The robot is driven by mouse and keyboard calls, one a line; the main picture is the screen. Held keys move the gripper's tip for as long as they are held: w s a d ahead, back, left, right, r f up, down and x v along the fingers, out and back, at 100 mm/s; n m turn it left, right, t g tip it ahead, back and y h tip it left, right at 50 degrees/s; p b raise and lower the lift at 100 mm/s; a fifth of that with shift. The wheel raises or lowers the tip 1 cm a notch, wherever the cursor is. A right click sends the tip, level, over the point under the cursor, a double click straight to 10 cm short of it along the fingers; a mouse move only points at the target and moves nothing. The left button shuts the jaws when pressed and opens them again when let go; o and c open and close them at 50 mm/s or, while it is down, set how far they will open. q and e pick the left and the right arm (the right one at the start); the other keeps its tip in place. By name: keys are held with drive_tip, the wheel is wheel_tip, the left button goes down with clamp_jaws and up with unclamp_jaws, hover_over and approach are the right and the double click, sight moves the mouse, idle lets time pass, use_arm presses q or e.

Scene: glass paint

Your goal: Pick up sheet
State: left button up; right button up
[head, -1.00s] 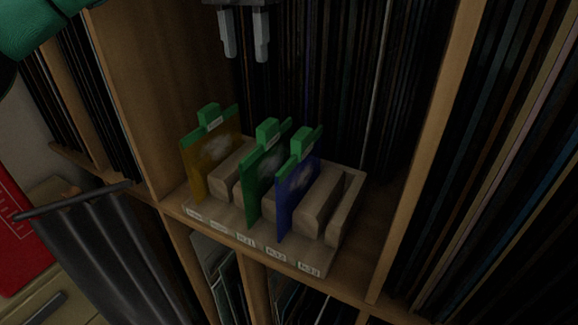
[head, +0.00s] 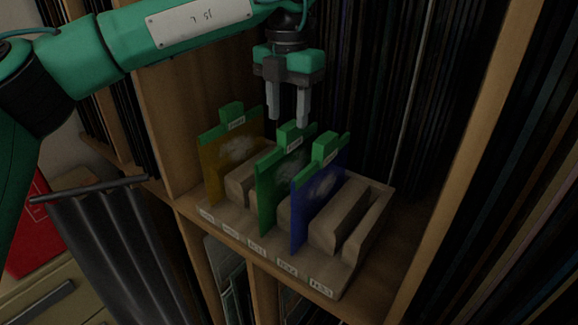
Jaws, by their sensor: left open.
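Three coloured sheets with green clips along their tops stand upright in a slotted wooden rack (head: 338,284). The yellow sheet (head: 216,180) is at the left, the green sheet (head: 267,205) in the middle and the blue sheet (head: 303,215) to its right. My left gripper (head: 288,122) points down with its two fingers apart and empty. In the picture its fingertips lie just above the clip tab of the green sheet; whether they touch it I cannot tell. My right gripper is out of view.
The rack stands in a wooden shelf compartment with an upright panel (head: 470,150) at the right. Thin dark panels fill the back and the neighbouring compartments. A dark grey draped cloth (head: 120,245) and a red item (head: 38,235) are at the lower left.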

sight(290, 125)
use_arm(q)
drive_tip(key=shift+w+d+f, duration=0.1)
drive_tip(key=shift+d+f, duration=0.1)
drive_tip(key=shift+f, duration=0.45)
drive_tip(key=shift+f+p, duration=0.2)
drive_tip(key=shift+p, duration=0.15)
wheel_tip(290, 125, down, 4)
drive_tip(key=p, duration=0.3)
drive_tip(key=shift+a+r, duration=0.1)
drive_tip(key=shift+r, duration=0.1)
drive_tip(key=shift+f, duration=0.6)
drive_tip(key=shift+c, duration=1)
drive_tip(key=c, duration=0.7)
clamp_jaws()
drive_tip(key=shift+r, duration=0.2)
